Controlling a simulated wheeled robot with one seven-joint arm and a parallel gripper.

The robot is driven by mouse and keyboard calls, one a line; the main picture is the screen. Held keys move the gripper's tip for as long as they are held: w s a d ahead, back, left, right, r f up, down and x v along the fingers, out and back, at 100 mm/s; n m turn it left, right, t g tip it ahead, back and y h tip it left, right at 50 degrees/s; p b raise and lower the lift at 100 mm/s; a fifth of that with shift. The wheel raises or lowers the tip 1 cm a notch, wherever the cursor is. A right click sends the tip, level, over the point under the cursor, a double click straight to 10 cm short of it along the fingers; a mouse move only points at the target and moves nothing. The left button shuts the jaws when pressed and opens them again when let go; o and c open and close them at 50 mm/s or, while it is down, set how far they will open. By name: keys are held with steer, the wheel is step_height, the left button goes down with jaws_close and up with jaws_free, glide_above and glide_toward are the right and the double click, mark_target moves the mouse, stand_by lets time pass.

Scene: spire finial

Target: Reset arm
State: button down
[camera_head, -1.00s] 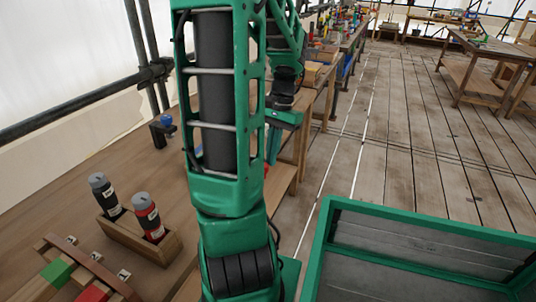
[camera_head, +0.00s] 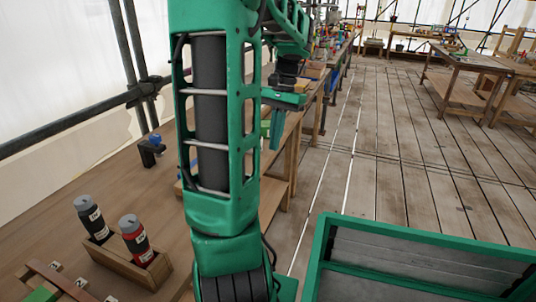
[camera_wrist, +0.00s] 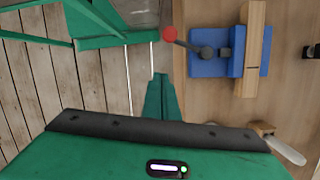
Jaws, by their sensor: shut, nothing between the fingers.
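My green arm rises through the middle of the head view, with my gripper (camera_head: 274,132) partly hidden behind it, over the edge of the left workbench (camera_head: 120,185). In the wrist view my gripper (camera_wrist: 160,92) has its green fingers together, with nothing between them. It hangs beside a blue vise (camera_wrist: 208,65) with a red-knobbed handle, near the bench edge. A wooden block (camera_wrist: 250,50) lies across the vise. The fingers appear apart from both.
Two labelled bottles, black (camera_head: 91,217) and red (camera_head: 135,240), stand in a wooden holder (camera_head: 125,262) on the bench. A blue-topped clamp (camera_head: 152,148) sits farther back. A green-framed tray (camera_head: 420,235) is at lower right. The plank floor (camera_head: 400,150) between benches is clear.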

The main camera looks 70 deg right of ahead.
steer(key=shift+d+r, duration=0.1)
steer(key=shift+r, duration=0.5)
steer(key=w+a+f+n+h, duration=0.1)
steer(key=w+a+n, duration=0.5)
steer(key=a, duration=0.4)
steer(key=w+a+f+n, duration=0.1)
steer(key=w+a+n, duration=0.2)
steer(key=w+a, duration=0.6)
steer(key=s+a+f+n+h, duration=0.1)
steer(key=s+a+f+n, duration=0.2)
steer(key=a, duration=0.6)
steer(key=shift+a+f+n+g+h, duration=0.2)
steer(key=shift+a+n+g+h, duration=0.15)
steer(key=shift+n, duration=0.95)
